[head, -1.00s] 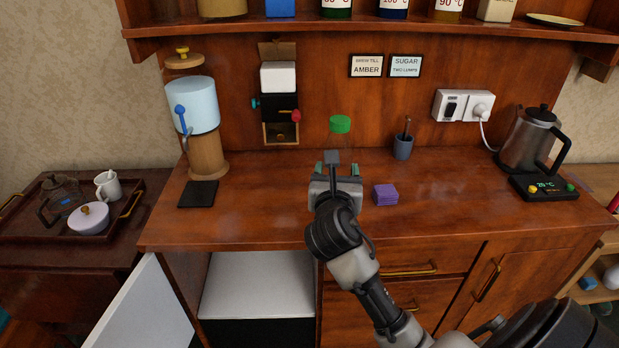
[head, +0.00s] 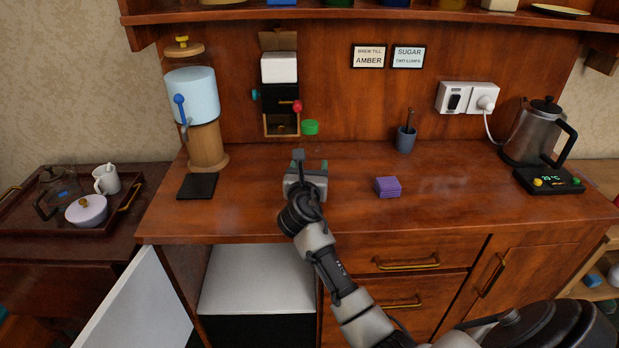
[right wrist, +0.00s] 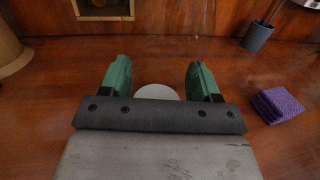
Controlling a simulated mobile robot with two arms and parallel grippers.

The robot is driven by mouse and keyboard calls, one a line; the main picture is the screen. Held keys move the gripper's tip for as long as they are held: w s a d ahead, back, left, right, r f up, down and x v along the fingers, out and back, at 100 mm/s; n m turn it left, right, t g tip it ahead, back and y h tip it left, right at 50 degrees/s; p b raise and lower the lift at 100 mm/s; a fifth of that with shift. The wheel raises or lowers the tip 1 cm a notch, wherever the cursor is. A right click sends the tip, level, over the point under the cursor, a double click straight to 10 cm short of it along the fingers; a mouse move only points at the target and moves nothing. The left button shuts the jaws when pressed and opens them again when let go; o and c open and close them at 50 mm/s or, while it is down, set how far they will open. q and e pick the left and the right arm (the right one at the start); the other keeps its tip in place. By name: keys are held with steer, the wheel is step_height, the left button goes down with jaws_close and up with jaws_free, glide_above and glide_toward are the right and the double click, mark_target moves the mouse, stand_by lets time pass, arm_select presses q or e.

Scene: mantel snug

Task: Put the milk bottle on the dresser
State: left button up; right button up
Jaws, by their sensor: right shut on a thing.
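My right gripper is shut on the bottle, over the dresser top (head: 350,210). In the right wrist view, a pale round part of the bottle (right wrist: 157,92) shows between the green fingers (right wrist: 157,80). I cannot tell whether the bottle's base touches the wood. My left gripper is not in view.
A purple block (head: 388,187) lies to the right on the dresser. A grey cup (head: 405,140) and a kettle (head: 532,133) stand farther right. A dispenser (head: 192,95) and a dark mat (head: 197,186) are at left. The lower left door (head: 140,305) is open.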

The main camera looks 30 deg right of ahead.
steer(key=shift+f, duration=1)
steer(key=shift+f, duration=0.15)
steer(key=o, duration=1.2)
steer(key=v, duration=1.2)
steer(key=shift+a, duration=0.1)
